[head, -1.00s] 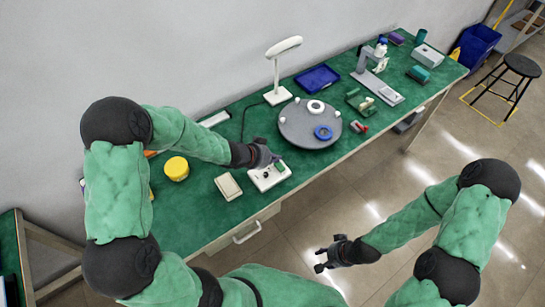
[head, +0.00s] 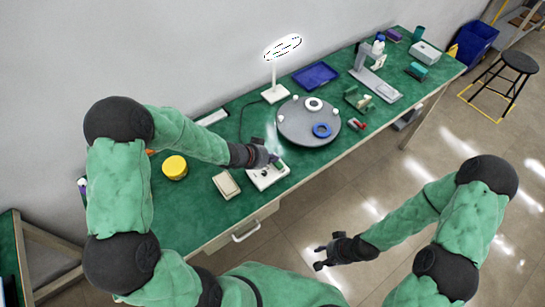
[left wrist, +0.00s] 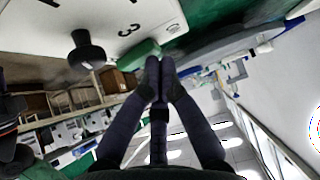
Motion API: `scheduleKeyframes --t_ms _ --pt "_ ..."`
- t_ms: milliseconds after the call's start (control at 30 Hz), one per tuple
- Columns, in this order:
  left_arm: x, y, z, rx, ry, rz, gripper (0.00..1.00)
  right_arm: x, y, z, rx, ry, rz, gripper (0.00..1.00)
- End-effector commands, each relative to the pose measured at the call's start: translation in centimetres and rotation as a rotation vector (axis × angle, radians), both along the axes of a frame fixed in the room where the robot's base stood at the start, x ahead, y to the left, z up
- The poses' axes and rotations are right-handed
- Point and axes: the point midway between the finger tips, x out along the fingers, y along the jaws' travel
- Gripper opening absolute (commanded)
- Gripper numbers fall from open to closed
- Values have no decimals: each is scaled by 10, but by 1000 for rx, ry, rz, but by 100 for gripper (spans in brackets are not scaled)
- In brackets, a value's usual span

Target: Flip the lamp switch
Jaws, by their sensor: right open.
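The desk lamp (head: 275,93) stands at the back of the bench, and its head (head: 283,47) glows bright white. The white switch box (head: 265,180) sits near the bench's front edge; in the left wrist view its panel (left wrist: 140,15) shows a black knob (left wrist: 87,50) and a green switch (left wrist: 140,53). My left gripper (head: 274,158) is over the box. In the left wrist view its fingertips (left wrist: 160,64) are together, beside the green switch; whether they touch it I cannot tell. My right gripper (head: 320,258) is open and empty, off the bench above the floor.
A grey round turntable (head: 295,132) with a white ring and a blue ring is right of the box. A beige box (head: 227,185) and a yellow tin (head: 175,167) are to its left. A blue tray (head: 316,76) and a grey stand (head: 375,80) are further right.

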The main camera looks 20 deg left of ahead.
Motion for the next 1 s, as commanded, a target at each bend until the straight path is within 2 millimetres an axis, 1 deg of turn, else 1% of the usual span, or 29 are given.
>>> scheduleKeyframes --t_ms 333,700,867,1000 --pt "-8 -11 4 -1 0 -2 0 0 0 -4 0 0 0 42" --pt "-9 -11 5 0 1 -1 0 0 0 -4 0 0 0 42" --pt "-7 -14 13 -1 0 -1 0 0 0 4 0 0 0 42" --pt "-3 -19 30 0 0 0 0 0 0 19 0 0 0 42"
